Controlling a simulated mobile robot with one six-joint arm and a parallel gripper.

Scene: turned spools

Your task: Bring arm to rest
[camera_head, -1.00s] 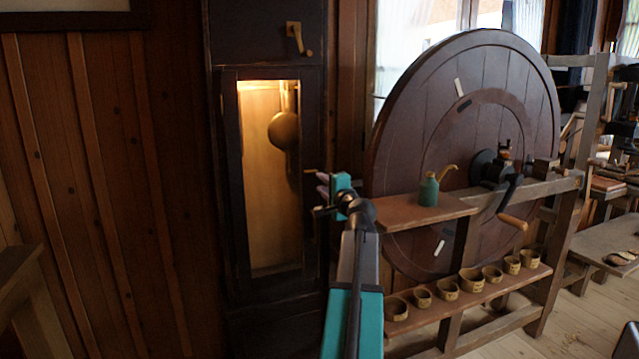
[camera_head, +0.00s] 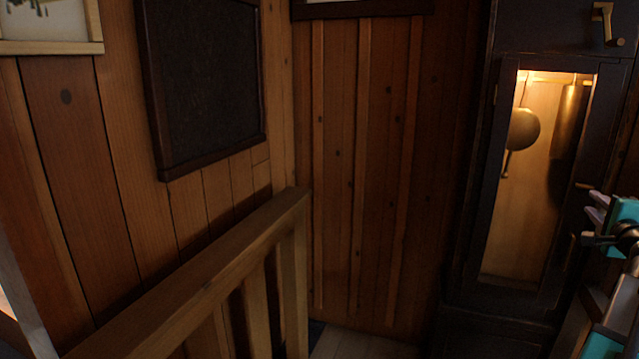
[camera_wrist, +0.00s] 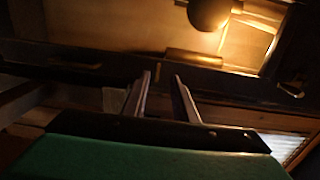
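My gripper (camera_head: 598,214) is at the right edge of the head view, with part of my teal arm below it. It is in front of the lower right side of the dark clock case (camera_head: 482,180). In the wrist view the two fingers of my gripper (camera_wrist: 162,77) stand apart with nothing between them. Beyond them are the lit inside of the case and the round pendulum bob (camera_wrist: 209,14), which also shows in the head view (camera_head: 524,129).
A wooden railing (camera_head: 200,290) runs across the lower left. A dark framed panel (camera_head: 205,85) hangs on the plank wall (camera_head: 385,170). A brass handle (camera_head: 604,22) is on the upper case. The floor strip (camera_head: 355,346) between railing and case looks clear.

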